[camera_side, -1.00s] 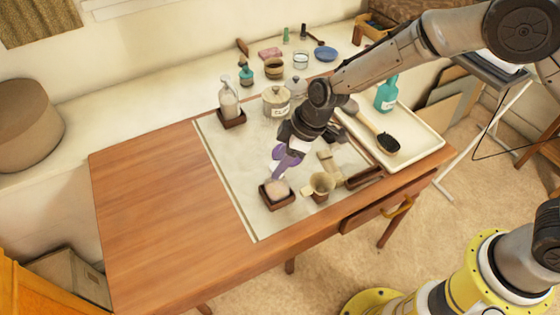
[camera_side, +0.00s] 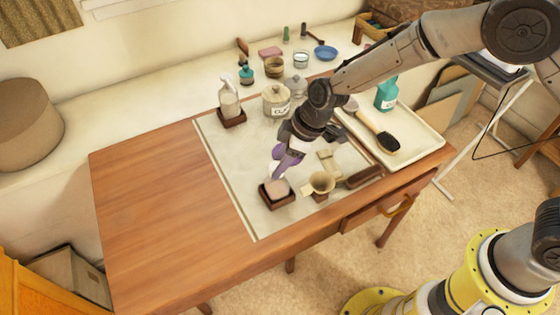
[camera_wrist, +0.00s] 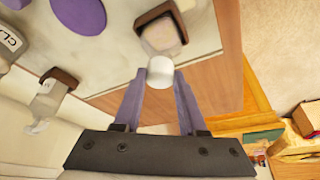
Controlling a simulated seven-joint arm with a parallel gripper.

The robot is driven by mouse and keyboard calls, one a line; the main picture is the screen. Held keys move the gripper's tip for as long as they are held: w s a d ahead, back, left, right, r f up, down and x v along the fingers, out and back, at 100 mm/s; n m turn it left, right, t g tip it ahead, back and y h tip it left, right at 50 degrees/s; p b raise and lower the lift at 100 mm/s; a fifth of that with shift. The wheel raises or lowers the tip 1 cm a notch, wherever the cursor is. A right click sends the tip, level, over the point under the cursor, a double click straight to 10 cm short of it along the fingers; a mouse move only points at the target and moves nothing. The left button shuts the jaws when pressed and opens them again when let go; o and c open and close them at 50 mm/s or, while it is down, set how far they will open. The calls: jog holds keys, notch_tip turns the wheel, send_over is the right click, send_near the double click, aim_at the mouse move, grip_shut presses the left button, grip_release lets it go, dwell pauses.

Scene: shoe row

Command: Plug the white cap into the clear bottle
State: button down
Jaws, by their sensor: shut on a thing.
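A pale, see-through bottle (camera_side: 229,101) with a pump-like top stands upright in a brown holder at the mat's back left. It also shows in the wrist view (camera_wrist: 46,107), at the left. It is apart from my gripper.
The table's left side (camera_side: 150,200) is clear.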

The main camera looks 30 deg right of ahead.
jog(key=shift+f, duration=0.4)
dwell(1.3)
jog(key=shift+c, duration=1.9)
grip_release()
jog(key=shift+c, duration=0.4)
jog(key=v, duration=0.7)
